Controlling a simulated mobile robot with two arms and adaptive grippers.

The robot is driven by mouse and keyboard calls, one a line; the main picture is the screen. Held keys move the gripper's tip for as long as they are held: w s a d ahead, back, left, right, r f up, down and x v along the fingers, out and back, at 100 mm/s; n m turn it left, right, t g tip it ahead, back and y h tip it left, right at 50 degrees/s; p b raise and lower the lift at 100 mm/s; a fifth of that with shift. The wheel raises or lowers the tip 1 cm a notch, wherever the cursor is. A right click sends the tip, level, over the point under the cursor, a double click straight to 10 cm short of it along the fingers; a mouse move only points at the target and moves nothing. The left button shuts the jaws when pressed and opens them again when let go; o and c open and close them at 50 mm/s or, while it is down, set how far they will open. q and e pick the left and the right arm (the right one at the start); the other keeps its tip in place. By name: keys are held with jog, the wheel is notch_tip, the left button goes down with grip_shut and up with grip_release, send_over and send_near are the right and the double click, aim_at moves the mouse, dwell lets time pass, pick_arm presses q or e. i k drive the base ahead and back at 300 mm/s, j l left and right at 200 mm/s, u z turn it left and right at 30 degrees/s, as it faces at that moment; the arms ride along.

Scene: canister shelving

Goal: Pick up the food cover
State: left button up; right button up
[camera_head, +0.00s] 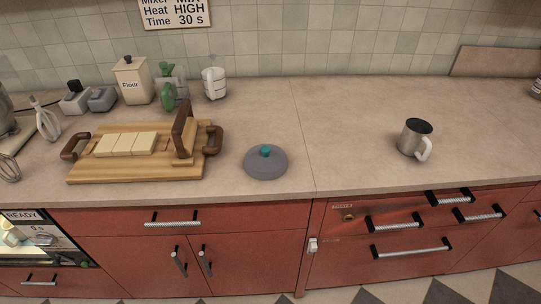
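The food cover (266,165) is most likely the low grey-purple dome with a small teal knob on top. It sits on the beige countertop (350,185) near the front edge, a little left of the seam in the counter. Its whole dome and knob show, and nothing touches it. Neither of my grippers is in view.
A wooden board (90,172) with pale slices (127,144) stands left of the cover. A metal mug (415,138) stands to the right. Counter between cover and mug is clear.

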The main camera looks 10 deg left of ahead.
aim_at(265, 161)
jog(key=k+j, duration=0.1)
jog(key=j, duration=1.3)
jog(key=k+z, duration=0.05)
